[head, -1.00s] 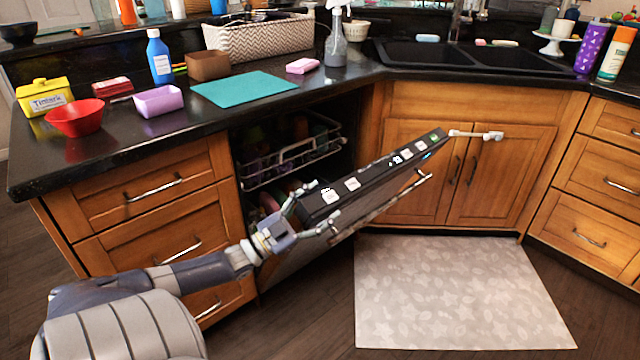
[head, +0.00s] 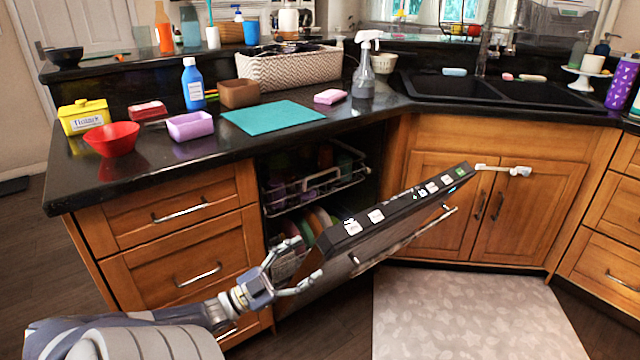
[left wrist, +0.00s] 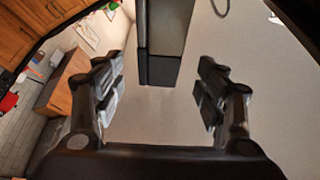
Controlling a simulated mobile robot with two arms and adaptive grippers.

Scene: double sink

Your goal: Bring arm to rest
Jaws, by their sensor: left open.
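My left gripper (head: 306,263) is open and empty in the head view, just left of the near end of the partly lowered dishwasher door (head: 395,212). In the left wrist view the two fingers (left wrist: 158,80) stand wide apart. The dark end of a panel, seemingly the door (left wrist: 160,68), shows in the gap beyond them, with nothing gripped. Whether a finger touches the door cannot be told. My right gripper is not in view.
The dishwasher rack (head: 315,190) holds dishes behind the door. Wooden drawers (head: 180,240) flank my left arm. The black counter carries a red bowl (head: 112,138), a purple container (head: 190,126) and a teal mat (head: 272,117). A pale mat (head: 470,310) lies on open floor.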

